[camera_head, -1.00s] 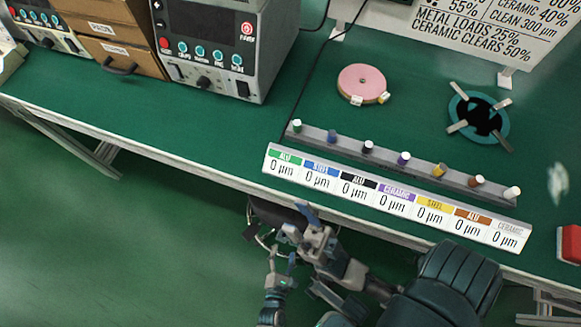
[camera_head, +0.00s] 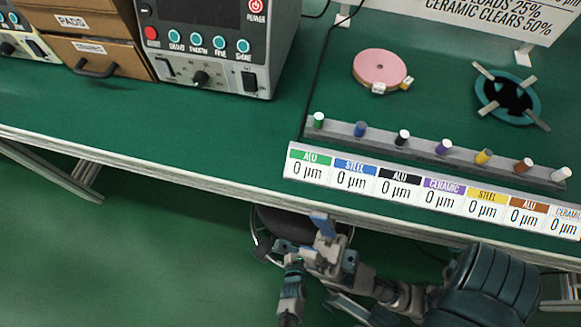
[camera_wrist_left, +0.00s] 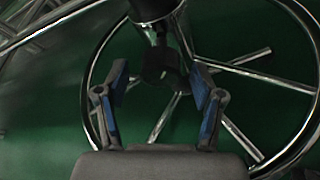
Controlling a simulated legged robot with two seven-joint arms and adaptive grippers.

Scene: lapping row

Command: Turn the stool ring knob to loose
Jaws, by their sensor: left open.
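In the left wrist view, the stool's chrome foot ring (camera_wrist_left: 88,85) curves around both sides, with chrome spokes and legs below. A dark block that looks like the ring knob (camera_wrist_left: 160,62) sits below the dark column, in the gap between my left gripper's (camera_wrist_left: 159,84) fingertips. The left gripper is open, its blue pads apart on either side; whether they touch the knob is unclear. In the head view, the stool (camera_head: 262,246) is mostly hidden under the bench edge. The knob is hidden there.
The green bench (camera_head: 230,140) holds a control unit (camera_head: 200,45), a pink disc (camera_head: 381,68), a teal ring (camera_head: 508,97) and a rack of coloured pegs (camera_head: 380,140). Its front edge overhangs the stool. Open green floor (camera_head: 150,250) lies to the left.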

